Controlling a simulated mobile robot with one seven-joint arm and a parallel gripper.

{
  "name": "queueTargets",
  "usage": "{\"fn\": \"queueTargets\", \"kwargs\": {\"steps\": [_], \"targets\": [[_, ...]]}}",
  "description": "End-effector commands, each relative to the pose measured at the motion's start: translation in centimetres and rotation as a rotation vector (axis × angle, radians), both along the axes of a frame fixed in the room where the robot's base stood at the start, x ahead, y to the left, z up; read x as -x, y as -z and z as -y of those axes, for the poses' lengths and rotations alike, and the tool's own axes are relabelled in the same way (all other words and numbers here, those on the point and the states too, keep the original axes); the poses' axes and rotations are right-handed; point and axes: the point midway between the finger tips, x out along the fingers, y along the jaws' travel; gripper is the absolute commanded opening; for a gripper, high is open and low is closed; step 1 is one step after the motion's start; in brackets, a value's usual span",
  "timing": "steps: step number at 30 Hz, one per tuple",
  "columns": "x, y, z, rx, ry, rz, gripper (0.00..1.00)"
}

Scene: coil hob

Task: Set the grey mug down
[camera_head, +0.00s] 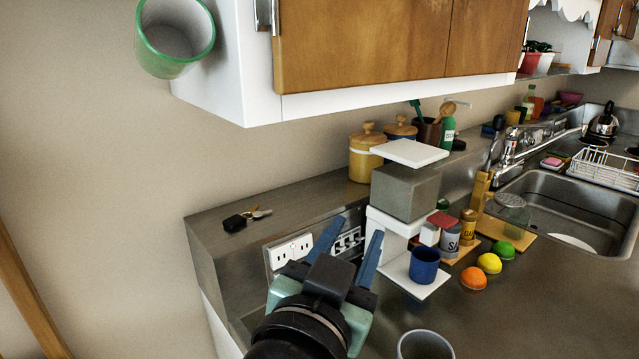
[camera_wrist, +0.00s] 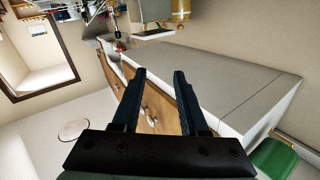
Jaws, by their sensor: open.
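A grey round-rimmed vessel (camera_head: 425,347), likely the grey mug, shows upright at the bottom edge of the head view. Its lower part is cut off, so what it rests on is hidden. My gripper (camera_head: 354,234) is to its left and farther up the picture, apart from it. The fingers are spread with nothing between them. In the wrist view my gripper (camera_wrist: 158,75) is also open and empty, and I cannot make out the grey mug there.
A blue mug (camera_head: 424,267) stands on the low white shelf right of my gripper. A grey block (camera_head: 405,192) sits above it. An orange (camera_head: 473,279), a lemon (camera_head: 489,263) and a lime (camera_head: 503,250) lie on the counter. Wooden cabinets (camera_head: 400,45) hang overhead. Counter right of the grey vessel is clear.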

Motion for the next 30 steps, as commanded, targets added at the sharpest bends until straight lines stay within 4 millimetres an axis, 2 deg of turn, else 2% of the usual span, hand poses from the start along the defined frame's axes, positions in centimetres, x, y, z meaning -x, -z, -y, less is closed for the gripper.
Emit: {"fn": "queueTargets", "kwargs": {"steps": [1, 3, 6, 9, 12, 14, 23, 26, 30], "targets": [[0.5, -5.3, -0.5, 0.053, -0.071, 0.145, 0.43], [2.1, -11.2, -1.5, 0.132, -0.151, 0.32, 0.43], [5.4, -17.6, -2.6, 0.23, -0.215, 0.532, 0.43], [8.3, -21.3, -3.3, 0.296, -0.244, 0.675, 0.43], [9.9, -23.0, -3.7, 0.328, -0.256, 0.749, 0.43], [10.4, -23.4, -3.8, 0.336, -0.257, 0.767, 0.43], [10.3, -23.5, -3.8, 0.336, -0.259, 0.766, 0.43], [10.3, -24.5, -3.8, 0.336, -0.259, 0.765, 0.43], [10.3, -27.3, -3.8, 0.335, -0.26, 0.764, 0.43]]}}
